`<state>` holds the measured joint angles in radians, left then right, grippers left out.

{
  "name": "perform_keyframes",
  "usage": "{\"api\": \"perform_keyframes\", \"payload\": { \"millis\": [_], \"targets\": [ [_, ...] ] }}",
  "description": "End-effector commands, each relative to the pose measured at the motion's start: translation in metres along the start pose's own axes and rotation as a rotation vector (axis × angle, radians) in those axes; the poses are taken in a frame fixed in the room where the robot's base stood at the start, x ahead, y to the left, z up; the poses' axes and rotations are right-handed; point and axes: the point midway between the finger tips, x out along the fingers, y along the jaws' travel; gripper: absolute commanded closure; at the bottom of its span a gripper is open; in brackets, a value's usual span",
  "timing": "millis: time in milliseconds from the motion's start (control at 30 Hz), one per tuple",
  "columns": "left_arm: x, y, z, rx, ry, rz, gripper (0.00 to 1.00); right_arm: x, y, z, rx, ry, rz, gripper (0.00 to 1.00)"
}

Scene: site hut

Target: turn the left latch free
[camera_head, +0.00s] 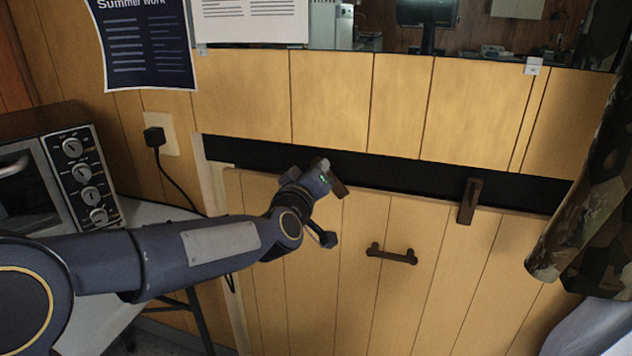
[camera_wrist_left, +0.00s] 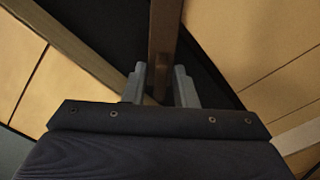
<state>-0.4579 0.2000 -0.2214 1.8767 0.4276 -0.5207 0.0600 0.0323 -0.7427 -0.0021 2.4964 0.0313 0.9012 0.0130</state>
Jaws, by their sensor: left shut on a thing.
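The left latch (camera_head: 338,186) is a small dark brown bar at the upper edge of the wooden panel (camera_head: 300,290), partly hidden by my left gripper. Its visible part slants down to the right. My left gripper (camera_head: 323,171) is shut on it. In the left wrist view, the latch (camera_wrist_left: 164,40) runs up between the two grey fingers of the gripper (camera_wrist_left: 159,84). The right latch (camera_head: 469,200) is a similar brown bar, nearly upright, across the panel's top edge. My right gripper is not in view.
A brown handle (camera_head: 391,255) sits on the panel below the latches. A dark gap (camera_head: 400,172) runs above the panel. An oven (camera_head: 60,165) stands on a table at left, with a plugged cord (camera_head: 155,138) beside it. A camouflage cloth (camera_head: 585,200) hangs at right.

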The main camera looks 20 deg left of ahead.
Motion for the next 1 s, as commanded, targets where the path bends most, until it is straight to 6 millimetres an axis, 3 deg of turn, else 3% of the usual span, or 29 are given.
{"api": "perform_keyframes", "payload": {
  "millis": [600,1000],
  "targets": [
    [0.0,-0.004,0.004,-0.57,-0.002,-0.001,1.0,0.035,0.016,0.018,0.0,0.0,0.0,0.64],
    [0.0,-0.004,0.003,-0.795,-0.003,-0.002,1.0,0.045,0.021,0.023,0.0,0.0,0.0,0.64]
  ]
}}
